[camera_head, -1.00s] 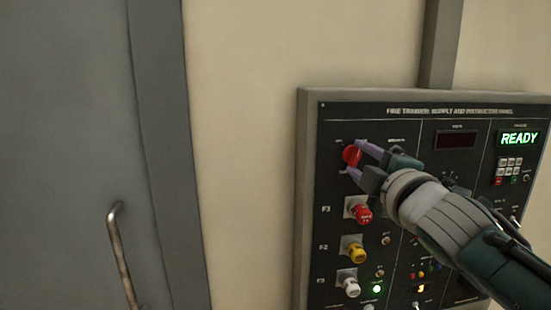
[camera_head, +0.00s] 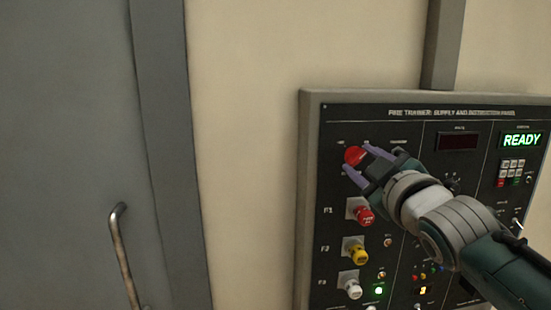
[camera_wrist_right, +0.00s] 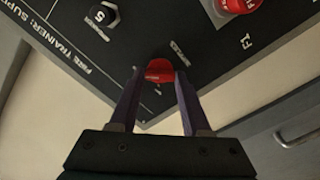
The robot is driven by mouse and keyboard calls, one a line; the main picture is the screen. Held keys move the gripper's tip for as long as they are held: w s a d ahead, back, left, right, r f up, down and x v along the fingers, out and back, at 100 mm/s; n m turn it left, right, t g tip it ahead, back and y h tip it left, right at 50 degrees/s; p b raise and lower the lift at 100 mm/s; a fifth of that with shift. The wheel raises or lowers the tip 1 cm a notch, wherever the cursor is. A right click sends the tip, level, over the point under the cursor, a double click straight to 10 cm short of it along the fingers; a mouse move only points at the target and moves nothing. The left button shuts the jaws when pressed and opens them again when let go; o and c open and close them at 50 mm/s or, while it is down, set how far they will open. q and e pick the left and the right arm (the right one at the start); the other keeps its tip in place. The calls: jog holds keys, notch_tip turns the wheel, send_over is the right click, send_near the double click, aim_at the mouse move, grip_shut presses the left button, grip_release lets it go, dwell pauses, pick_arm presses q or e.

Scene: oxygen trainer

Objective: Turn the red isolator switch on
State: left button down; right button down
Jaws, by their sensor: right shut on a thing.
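The red isolator switch (camera_head: 354,156) is a round red knob at the upper left of the dark trainer panel (camera_head: 330,120). My right gripper (camera_head: 358,160) reaches it from the right, with its purple fingers on either side of the knob. In the right wrist view the red switch (camera_wrist_right: 159,71) sits between the tips of my right gripper (camera_wrist_right: 158,78), which is shut on it. The fingers hide part of the switch and some labels around it. My left gripper is not in view.
Below the switch are a red knob (camera_head: 362,215), a yellow knob (camera_head: 354,252) and a white knob (camera_head: 349,285). A green READY display (camera_head: 521,139) is lit at the upper right. A grey door with a handle (camera_head: 122,255) stands at left, beside bare wall.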

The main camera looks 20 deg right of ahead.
dwell(0.3)
jog(key=shift+c, duration=1.8)
grip_release()
jog(key=b+v, duration=0.1)
jog(key=v, duration=0.9)
jog(key=shift+b, duration=0.3)
